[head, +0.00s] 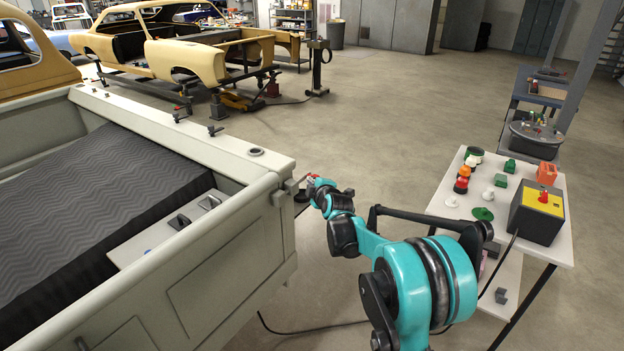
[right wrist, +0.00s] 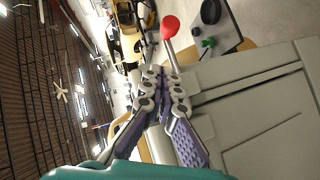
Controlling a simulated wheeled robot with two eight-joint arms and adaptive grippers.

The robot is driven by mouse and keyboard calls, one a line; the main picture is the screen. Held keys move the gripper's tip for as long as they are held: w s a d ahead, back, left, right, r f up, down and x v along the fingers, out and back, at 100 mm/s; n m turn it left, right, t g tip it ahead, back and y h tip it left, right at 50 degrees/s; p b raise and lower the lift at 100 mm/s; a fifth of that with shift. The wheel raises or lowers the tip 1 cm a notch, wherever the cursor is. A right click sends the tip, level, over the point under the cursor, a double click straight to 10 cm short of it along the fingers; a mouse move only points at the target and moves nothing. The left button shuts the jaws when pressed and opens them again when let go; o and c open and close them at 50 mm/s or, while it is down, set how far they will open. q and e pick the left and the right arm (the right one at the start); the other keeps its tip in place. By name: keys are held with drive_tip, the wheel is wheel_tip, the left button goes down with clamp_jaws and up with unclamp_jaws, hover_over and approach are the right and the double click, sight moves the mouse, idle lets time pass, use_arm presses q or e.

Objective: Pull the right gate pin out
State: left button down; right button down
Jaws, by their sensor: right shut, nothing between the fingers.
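The right gate pin shows in the right wrist view as a red ball knob (right wrist: 170,26) on a thin grey stem. In the head view a small red spot (head: 311,177), apparently this knob, shows at the outer corner of the pale truck bed's gate (head: 232,245). My right gripper (right wrist: 162,72) is shut and empty, with its fingertips close to the stem; whether they touch it I cannot tell. In the head view the right gripper (head: 314,183) is small and partly merges with the pin. A latch block (head: 288,188) sits on the gate corner. My left gripper is not in view.
A white table (head: 555,243) with several small coloured parts and a yellow-topped box (head: 541,210) stands at the right. A yellow car shell (head: 185,50) rests on stands at the back. The floor (head: 370,120) beyond the gate corner is clear.

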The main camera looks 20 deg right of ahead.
drive_tip(key=p+v, duration=0.1)
drive_tip(key=v, duration=0.5)
drive_tip(key=shift+d, duration=0.2)
drive_tip(key=shift+s+f, duration=0.1)
drive_tip(key=shift+f, duration=0.05)
drive_tip(key=s+a+r+m+g+y, duration=0.1)
drive_tip(key=s+a+m+g, duration=0.35)
drive_tip(key=s, duration=1.25)
drive_tip(key=s+a+f+m+g, duration=0.1)
drive_tip(key=s+f+m, duration=0.3)
drive_tip(key=s, duration=0.7)
drive_tip(key=s+a+f+m+g, duration=0.2)
drive_tip(key=s+m, duration=0.3)
drive_tip(key=s, duration=0.6)
drive_tip(key=shift+a+f+h, duration=0.2)
drive_tip(key=shift+f+h, duration=0.2)
drive_tip(key=shift+f, duration=0.5)
drive_tip(key=shift+s, duration=0.1)
